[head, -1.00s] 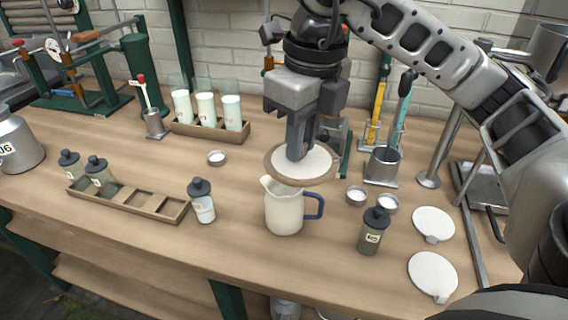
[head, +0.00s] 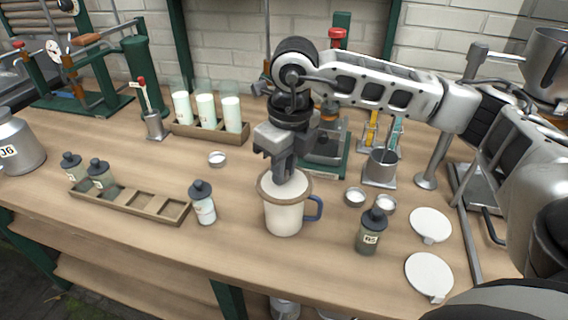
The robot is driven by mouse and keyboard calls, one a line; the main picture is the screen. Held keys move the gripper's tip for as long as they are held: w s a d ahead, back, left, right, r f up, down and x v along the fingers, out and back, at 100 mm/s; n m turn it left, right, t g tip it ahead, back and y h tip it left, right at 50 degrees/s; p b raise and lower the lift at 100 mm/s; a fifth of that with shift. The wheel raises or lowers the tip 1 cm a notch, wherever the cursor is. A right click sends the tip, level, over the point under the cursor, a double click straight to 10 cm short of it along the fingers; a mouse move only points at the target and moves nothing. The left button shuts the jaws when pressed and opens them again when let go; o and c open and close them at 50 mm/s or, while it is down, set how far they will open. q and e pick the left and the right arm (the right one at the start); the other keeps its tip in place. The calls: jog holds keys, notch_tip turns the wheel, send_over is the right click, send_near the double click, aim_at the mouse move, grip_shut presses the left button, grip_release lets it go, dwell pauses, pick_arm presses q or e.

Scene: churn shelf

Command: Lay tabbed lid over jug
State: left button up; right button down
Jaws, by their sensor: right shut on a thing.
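The cream jug (head: 284,219) with a blue handle (head: 316,208) stands upright at the middle of the bench. The round lid (head: 268,188), white on top with a brown rim, lies over the jug's mouth and hides it. My right gripper (head: 285,177) points down and is shut on the lid near its centre, where the fingers hide the grip. I cannot tell whether the lid fully rests on the rim. My left gripper is not in view.
Two white tabbed discs (head: 430,225) (head: 429,274) lie at the right. A dark-capped bottle (head: 371,232) stands right of the jug, another bottle (head: 203,204) left of it. A wooden compartment tray (head: 158,205) lies further left. Small dishes (head: 355,197) sit behind the right bottle.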

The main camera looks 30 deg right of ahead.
jog(key=shift+f+b, duration=0.2)
jog(key=shift+b, duration=0.1)
jog(key=c, duration=1.7)
grip_release()
jog(key=shift+c, duration=0.2)
jog(key=o, duration=0.4)
